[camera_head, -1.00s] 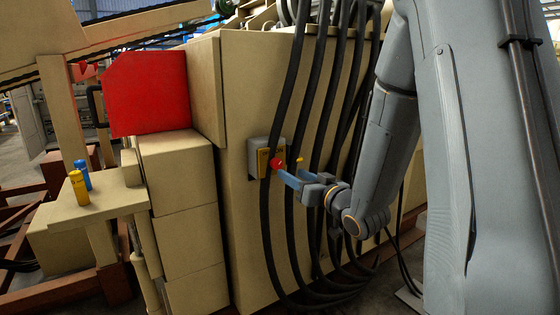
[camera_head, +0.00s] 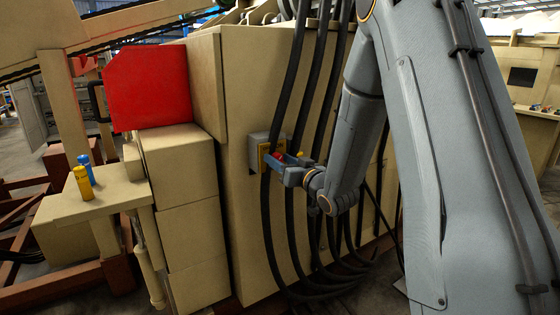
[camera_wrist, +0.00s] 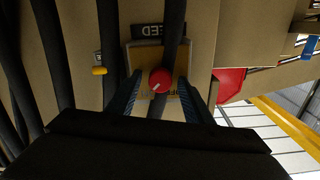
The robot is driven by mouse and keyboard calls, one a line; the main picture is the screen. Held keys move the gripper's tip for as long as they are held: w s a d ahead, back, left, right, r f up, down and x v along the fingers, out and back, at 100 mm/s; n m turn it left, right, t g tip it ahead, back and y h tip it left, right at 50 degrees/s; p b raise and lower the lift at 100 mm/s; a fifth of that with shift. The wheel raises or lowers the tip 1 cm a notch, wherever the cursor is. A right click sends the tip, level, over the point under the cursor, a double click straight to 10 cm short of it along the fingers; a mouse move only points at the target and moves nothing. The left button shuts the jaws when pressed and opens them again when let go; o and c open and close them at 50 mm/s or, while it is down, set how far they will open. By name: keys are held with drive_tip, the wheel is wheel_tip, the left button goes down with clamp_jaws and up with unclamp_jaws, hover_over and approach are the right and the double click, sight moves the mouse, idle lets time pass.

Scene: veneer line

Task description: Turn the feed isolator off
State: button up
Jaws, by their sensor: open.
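The feed isolator is a grey box with a yellow plate (camera_wrist: 147,57) on the tan cabinet side. Its round red knob (camera_wrist: 160,79) has a pale pointer mark that slants toward the lower left in the wrist view. A dark label reading "FEED" (camera_wrist: 158,30) is beside the plate. My gripper (camera_wrist: 162,88) is open, with one blue-grey finger on each side of the knob; I cannot tell whether they touch it. In the head view my gripper (camera_head: 279,163) is at the isolator box (camera_head: 262,144), and the red knob (camera_head: 278,156) is partly hidden by the fingers.
Thick black hoses (camera_head: 268,215) hang in front of the cabinet (camera_head: 235,220), and one crosses the yellow plate. A small yellow part (camera_wrist: 99,71) is beside the isolator. A red guard (camera_head: 150,87) and a ledge with yellow (camera_head: 83,183) and blue (camera_head: 86,168) canisters are on the left.

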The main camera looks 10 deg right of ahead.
drive_tip(key=c, duration=1.1)
drive_tip(key=shift+o, duration=0.2)
drive_tip(key=n+b, duration=1.6)
drive_tip(key=n, duration=0.1)
drive_tip(key=shift+a+f+n, duration=0.1)
drive_tip(key=shift+f+n, duration=0.05)
drive_tip(key=shift+n, duration=0.25)
drive_tip(key=o, duration=1.1)
drive_tip(key=shift+s, duration=0.1)
drive_tip(key=shift+c, duration=0.2)
